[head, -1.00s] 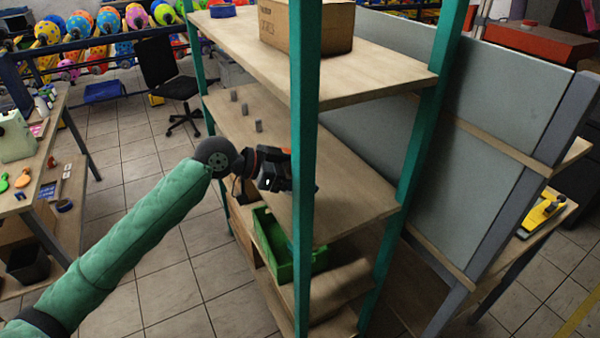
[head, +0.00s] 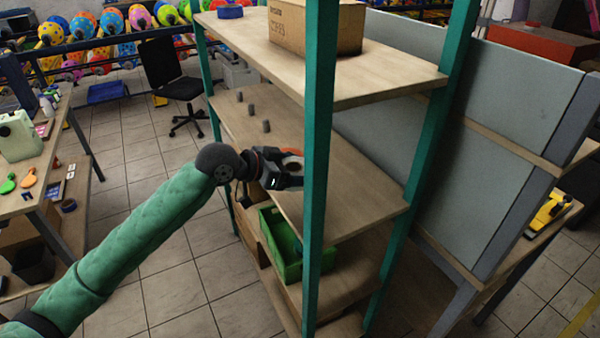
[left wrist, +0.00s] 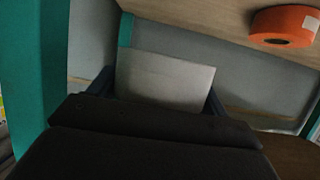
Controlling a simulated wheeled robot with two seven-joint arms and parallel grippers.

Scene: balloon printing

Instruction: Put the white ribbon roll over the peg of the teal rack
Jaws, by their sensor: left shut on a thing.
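My left gripper (head: 290,168) is beside the middle shelf of the teal rack (head: 318,130), its tip partly behind the front post. In the left wrist view its dark fingers close on a pale, flat-sided piece (left wrist: 165,82), which looks like the white ribbon roll; its hole is not visible. In the head view the held piece is hard to make out. Short grey pegs stand in a row on the middle shelf; the nearest peg (head: 266,126) is behind and left of the gripper, apart from it. My right gripper is not in view.
An orange roll (left wrist: 285,27) with a white label is near the gripper in the wrist view. A green bin (head: 285,262) is on the lower shelf. A cardboard box (head: 316,26) and a blue roll (head: 230,12) are on the top shelf. The middle shelf's right part is bare.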

